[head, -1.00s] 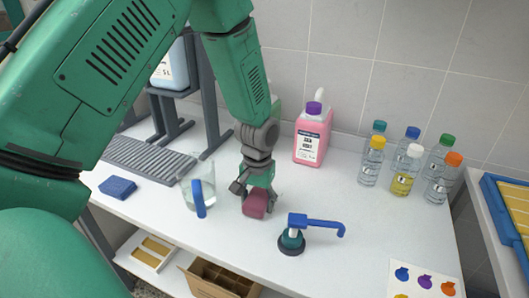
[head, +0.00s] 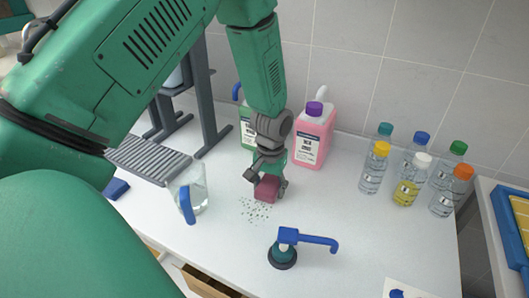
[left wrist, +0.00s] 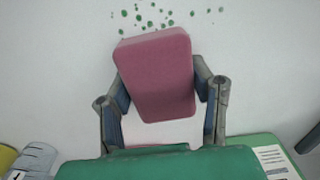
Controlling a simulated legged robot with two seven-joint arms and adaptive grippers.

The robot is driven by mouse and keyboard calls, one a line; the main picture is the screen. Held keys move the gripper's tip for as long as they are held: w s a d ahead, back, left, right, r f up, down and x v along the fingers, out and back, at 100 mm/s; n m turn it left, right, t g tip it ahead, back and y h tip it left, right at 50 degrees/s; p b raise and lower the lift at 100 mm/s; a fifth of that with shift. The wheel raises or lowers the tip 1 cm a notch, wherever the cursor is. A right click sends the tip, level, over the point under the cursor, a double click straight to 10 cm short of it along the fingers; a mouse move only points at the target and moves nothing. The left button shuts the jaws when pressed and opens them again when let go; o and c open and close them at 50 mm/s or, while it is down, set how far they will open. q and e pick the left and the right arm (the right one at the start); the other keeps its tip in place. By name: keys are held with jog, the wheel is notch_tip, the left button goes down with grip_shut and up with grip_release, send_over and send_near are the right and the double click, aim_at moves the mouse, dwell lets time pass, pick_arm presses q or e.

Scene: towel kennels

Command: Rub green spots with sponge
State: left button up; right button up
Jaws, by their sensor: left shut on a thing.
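My left gripper (head: 267,183) is shut on a dark pink sponge (head: 266,188), low over the white table. The sponge also shows between the fingers in the left wrist view (left wrist: 157,72). Small green spots (head: 254,210) lie scattered on the table just in front of the sponge in the head view; they show beyond its far edge in the left wrist view (left wrist: 165,15). I cannot tell whether the sponge touches the table. My right gripper is not in view.
A clear jug with a blue handle (head: 187,205) stands left of the spots. A dark pump with a blue lever (head: 283,250) stands in front. Pink (head: 314,140) and green (head: 247,130) jugs stand behind. Several capped bottles (head: 406,180) stand at right. The table between is clear.

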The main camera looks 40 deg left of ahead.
pick_arm(q)
jog(key=r, duration=0.1)
jog(key=r+p, duration=0.1)
jog(key=r, duration=0.1)
jog(key=r+p, duration=0.1)
jog(key=shift+s+d+r, duration=0.15)
jog(key=shift+d, duration=0.15)
jog(key=shift+s+r+p, duration=0.1)
jog(key=shift+r+p, duration=0.25)
jog(key=shift+p, duration=0.2)
jog(key=shift+w+a+r+p, duration=0.1)
jog(key=shift+a+r+p, duration=0.05)
jog(key=shift+r+p, duration=0.4)
jog(key=shift+w+a+r+p, duration=0.1)
jog(key=shift+r+p, duration=0.3)
jog(key=shift+p, duration=0.2)
jog(key=shift+a+r+p, duration=0.15)
jog(key=shift+r+p, duration=0.45)
jog(key=shift+s+r, duration=0.1)
jog(key=shift+r, duration=0.05)
jog(key=shift+d, duration=0.2)
jog(key=shift+d, duration=0.1)
